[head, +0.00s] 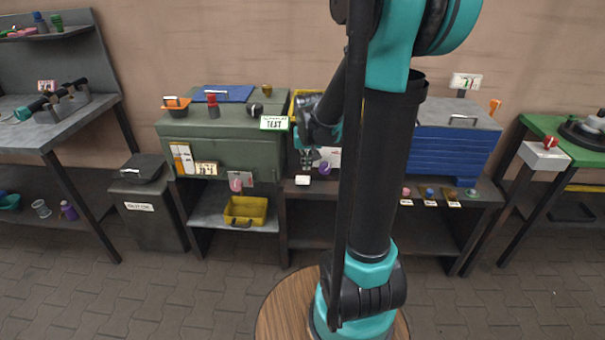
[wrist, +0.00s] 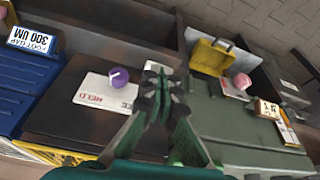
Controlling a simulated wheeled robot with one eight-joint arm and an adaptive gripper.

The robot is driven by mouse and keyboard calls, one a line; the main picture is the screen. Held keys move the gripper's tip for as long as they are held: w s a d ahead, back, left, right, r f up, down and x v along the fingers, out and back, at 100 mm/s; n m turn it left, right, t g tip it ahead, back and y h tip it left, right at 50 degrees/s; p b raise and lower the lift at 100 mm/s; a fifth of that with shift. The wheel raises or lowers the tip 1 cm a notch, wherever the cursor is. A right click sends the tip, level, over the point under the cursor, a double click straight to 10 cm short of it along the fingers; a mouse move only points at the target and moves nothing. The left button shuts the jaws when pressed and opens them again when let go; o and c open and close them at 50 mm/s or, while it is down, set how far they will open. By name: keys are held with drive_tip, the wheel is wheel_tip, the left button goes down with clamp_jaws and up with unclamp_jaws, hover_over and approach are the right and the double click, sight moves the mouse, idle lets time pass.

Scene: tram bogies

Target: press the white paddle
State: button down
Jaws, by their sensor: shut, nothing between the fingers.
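The white paddle (head: 302,180) is a small white block at the front edge of the middle bench, left of a purple knob (head: 325,168). My gripper (head: 306,163) is shut and empty, pointing down just above the paddle in the head view. In the wrist view my gripper (wrist: 159,80) is at the centre, and a white piece that looks like the paddle (wrist: 151,66) shows just beyond its fingertips, partly hidden. I cannot tell whether they touch. The purple knob (wrist: 118,77) stands on a white card beside the fingers.
A green cabinet (head: 225,150) with a pink knob (head: 236,185) stands left of my gripper. A yellow bin (head: 246,210) sits on the shelf below. A blue drawer unit (head: 455,150) stands to the right. Several small knobs line the bench's front edge at right.

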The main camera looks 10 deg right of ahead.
drive_tip(key=m, duration=0.1)
hover_over(303, 179)
drive_tip(key=s+a, duration=0.1)
drive_tip(key=s, duration=0.2)
wheel_tip(303, 179, down, 2)
drive_tip(key=shift+w+f+g, duration=0.1)
drive_tip(key=shift+f+g, duration=0.15)
drive_tip(key=shift+g, duration=0.05)
drive_tip(key=x, duration=1.2)
drive_tip(key=shift+s+d+f, duration=0.15)
drive_tip(key=shift+s+f, duration=0.05)
drive_tip(key=shift+f, duration=0.8)
drive_tip(key=shift+f, duration=0.95)
drive_tip(key=v, duration=1.3)
drive_tip(key=shift+w+r, duration=0.3)
drive_tip(key=shift+r, duration=0.2)
